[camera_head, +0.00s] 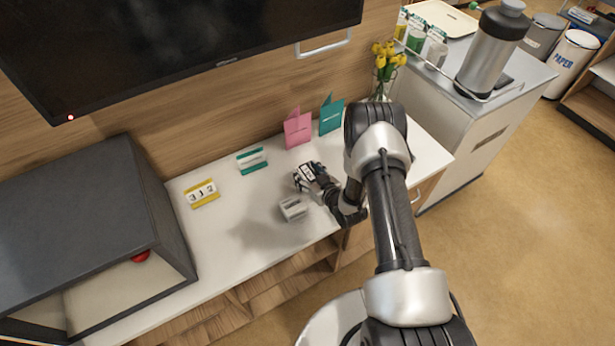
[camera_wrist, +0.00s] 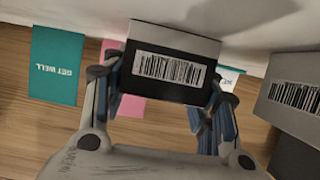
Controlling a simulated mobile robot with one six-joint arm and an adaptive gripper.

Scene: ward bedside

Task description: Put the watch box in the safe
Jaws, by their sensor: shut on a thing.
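My gripper (camera_wrist: 160,110) is shut on a small box (camera_wrist: 168,72) with a black face, a white barcode label and a pale grey top. The held box (camera_head: 304,173) also shows at the fingertips in the head view, over the white counter. A second small grey box (camera_head: 293,208) stands just in front of the gripper; a barcode box (camera_wrist: 292,95) shows at the right of the wrist view. I cannot read which is the watch box. The dark grey safe (camera_head: 70,205) stands at the left end, its front open, with a red item (camera_head: 140,256) partly visible inside.
The white counter (camera_head: 225,235) is clear between safe and boxes. A 312 sign (camera_head: 202,193), a teal-and-white sign (camera_head: 252,160), pink card (camera_head: 298,128), teal card (camera_head: 331,115) and flower vase (camera_head: 383,75) stand along the back. A television (camera_head: 180,40) hangs above.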

